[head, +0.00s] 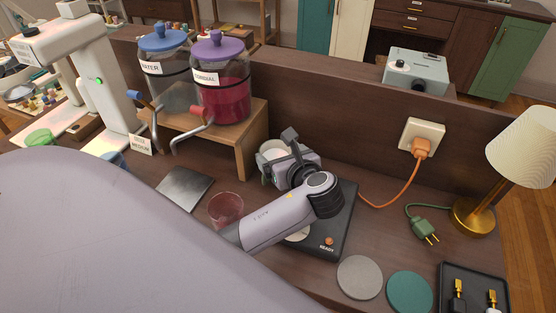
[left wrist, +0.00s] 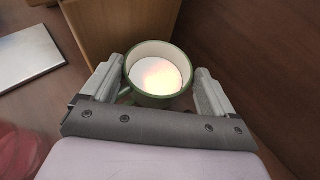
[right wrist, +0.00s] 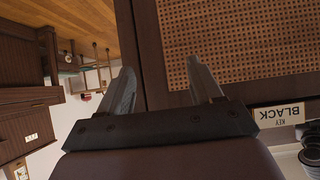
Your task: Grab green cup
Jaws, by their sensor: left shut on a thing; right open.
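The green cup (left wrist: 160,98) has a green outside and a white inside, and it sits between the two fingers of my left gripper (left wrist: 160,72) in the left wrist view. In the head view the cup (head: 270,150) is partly hidden behind my left gripper (head: 279,158), beside the wooden stand's right end. My left gripper is shut on it. I cannot tell whether the cup still touches the counter. My right gripper (right wrist: 160,66) is open and empty in front of a woven cane panel (right wrist: 240,40).
A wooden stand (head: 252,140) holds a blue-lidded and a purple-lidded dispenser (head: 220,85). A red cup (head: 226,206) stands left of my left forearm. A black device (head: 335,240) lies under that forearm. Grey and teal coasters (head: 409,292), a green plug (head: 424,230) and a lamp (head: 475,215) are at right.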

